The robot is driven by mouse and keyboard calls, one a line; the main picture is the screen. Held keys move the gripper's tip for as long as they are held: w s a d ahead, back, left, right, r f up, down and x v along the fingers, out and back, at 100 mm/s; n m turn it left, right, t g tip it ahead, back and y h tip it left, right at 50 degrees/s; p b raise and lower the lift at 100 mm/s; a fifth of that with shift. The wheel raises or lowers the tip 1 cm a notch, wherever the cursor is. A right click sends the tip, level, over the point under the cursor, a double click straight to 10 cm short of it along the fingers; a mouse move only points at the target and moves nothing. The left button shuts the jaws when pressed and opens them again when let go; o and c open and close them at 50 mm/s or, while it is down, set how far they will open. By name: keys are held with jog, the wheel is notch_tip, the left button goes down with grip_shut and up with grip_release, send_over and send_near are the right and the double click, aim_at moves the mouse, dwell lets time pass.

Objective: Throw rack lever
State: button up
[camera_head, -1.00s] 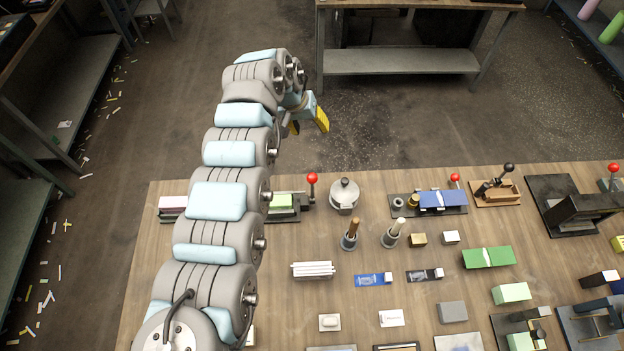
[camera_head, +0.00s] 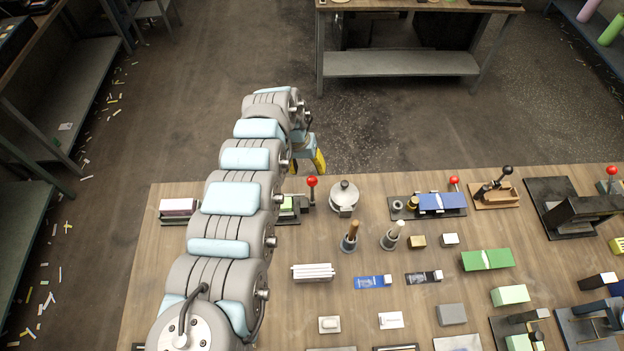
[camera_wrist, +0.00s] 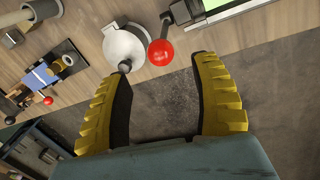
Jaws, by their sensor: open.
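A lever with a red ball knob (camera_head: 312,182) stands upright at the table's far edge, at the right end of a dark-based fixture that carries a green block (camera_head: 287,204). In the wrist view the red knob (camera_wrist: 161,53) shows near and just beyond the fingertips, on a dark stalk. My gripper (camera_head: 308,168) is open and empty, with its yellow fingers just behind the knob at the far table edge. In the wrist view the knob appears between the lines of the two fingers of my gripper (camera_wrist: 163,68), apart from both. My arm hides the middle of the fixture.
A round silver pot-like device (camera_head: 344,197) stands close to the right of the lever. A blue-block fixture (camera_head: 440,203) with another red knob (camera_head: 454,181) is further right. Several blocks and tools cover the wooden table (camera_head: 160,270). Open floor lies beyond its far edge.

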aim_at(311, 178)
jog(key=f, duration=0.2)
jog(key=d+f, duration=0.1)
jog(key=f, duration=0.4)
jog(key=shift+s+d, duration=0.1)
jog(key=shift+d, duration=0.05)
grip_shut()
